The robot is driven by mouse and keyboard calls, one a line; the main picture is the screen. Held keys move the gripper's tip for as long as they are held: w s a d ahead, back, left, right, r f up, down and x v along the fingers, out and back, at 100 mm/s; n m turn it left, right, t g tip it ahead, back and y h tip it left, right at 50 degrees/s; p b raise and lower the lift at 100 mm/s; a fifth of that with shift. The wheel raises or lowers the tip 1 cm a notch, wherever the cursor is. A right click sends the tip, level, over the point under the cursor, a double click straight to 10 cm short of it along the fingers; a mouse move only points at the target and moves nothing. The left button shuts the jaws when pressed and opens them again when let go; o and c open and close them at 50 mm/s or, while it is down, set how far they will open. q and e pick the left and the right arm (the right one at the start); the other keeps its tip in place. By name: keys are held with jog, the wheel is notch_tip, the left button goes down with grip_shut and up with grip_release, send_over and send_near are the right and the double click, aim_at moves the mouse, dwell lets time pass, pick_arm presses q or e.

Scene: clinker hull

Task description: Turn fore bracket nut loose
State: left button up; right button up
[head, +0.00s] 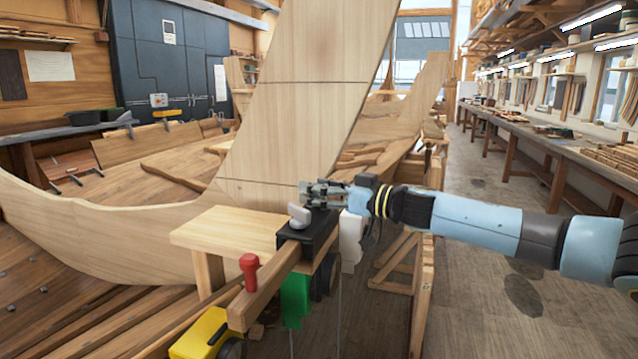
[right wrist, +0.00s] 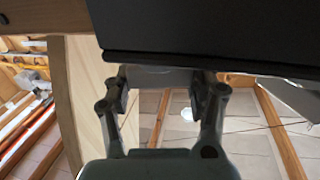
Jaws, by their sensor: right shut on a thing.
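My right gripper (head: 318,191) reaches in from the right, fingers pointing left, just above a black box-like block (head: 322,228) beside the tall wooden plank. In the right wrist view, its two fingers (right wrist: 162,88) are shut on a grey piece (right wrist: 160,78) just below a broad black surface (right wrist: 210,35). I cannot tell whether this piece is the fore bracket nut, because the fingers and the black surface hide most of it. A pale grey rounded knob (head: 298,214) stands at the left of the black block, close to the fingertips. My left gripper is not in view.
A wooden bench top (head: 225,230) adjoins the plank (head: 285,120). A wooden bar carries a red knob (head: 249,270). A green part (head: 295,297) hangs below; a yellow thing (head: 200,335) is lower left. Open floor (head: 470,285) lies to the right.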

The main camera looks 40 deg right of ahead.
jog(key=shift+d+n+y, duration=0.1)
jog(key=shift+n+y, duration=0.3)
jog(key=shift+y, duration=0.2)
jog(key=shift+f+n+g+y+b, duration=0.1)
jog(key=shift+n+g+y+b, duration=0.25)
jog(key=shift+y, duration=0.25)
jog(key=shift+f+n+g+y+b, duration=0.1)
jog(key=shift+n+g+y+b, duration=0.35)
jog(key=shift+n+y+b, duration=0.35)
jog(key=shift+n+g+y+b, duration=0.6)
jog(key=shift+y+b, duration=0.1)
jog(key=shift+y, duration=0.3)
jog(key=shift+r, duration=0.2)
jog(key=o, duration=1.2)
jog(key=shift+s, duration=0.1)
